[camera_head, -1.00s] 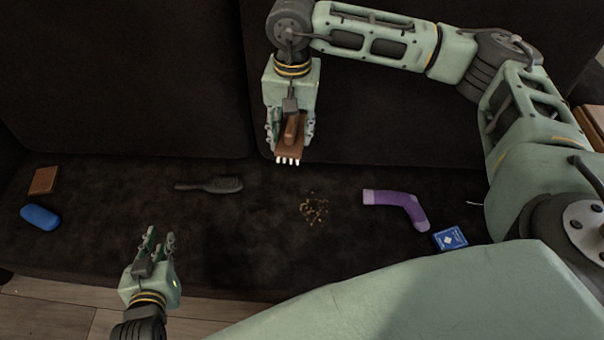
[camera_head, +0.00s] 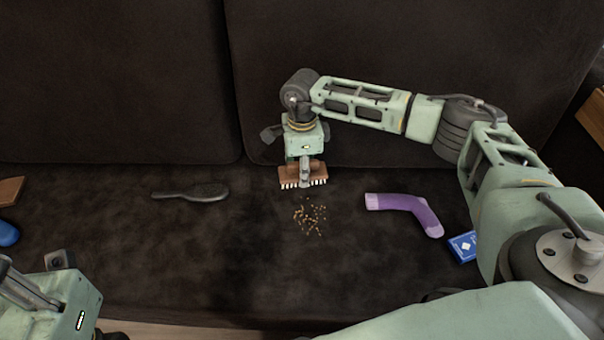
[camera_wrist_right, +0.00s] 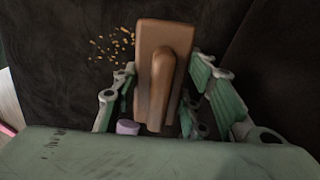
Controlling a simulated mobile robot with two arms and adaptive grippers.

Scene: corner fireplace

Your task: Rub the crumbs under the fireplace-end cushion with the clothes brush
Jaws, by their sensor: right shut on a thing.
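A wooden clothes brush with white bristles (camera_head: 290,177) is in my right gripper (camera_head: 305,165), bristles facing down. It is just behind and above the crumbs (camera_head: 310,217), which lie scattered on the dark sofa seat. In the right wrist view the brush (camera_wrist_right: 176,38) has a raised wooden handle between my right fingers (camera_wrist_right: 165,105), with the crumbs (camera_wrist_right: 112,45) beside its block. Whether the bristles touch the seat I cannot tell. My left gripper (camera_head: 40,295) is at the lower left, near the seat front, cut by the frame; its fingertips are unclear.
On the seat (camera_head: 250,260) lie a dark hairbrush (camera_head: 195,192) left of the crumbs, a purple sock (camera_head: 408,208) and a blue card box (camera_head: 463,246) right of them. A brown wallet-like item (camera_head: 10,190) and a blue case (camera_head: 7,233) are at the left edge.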

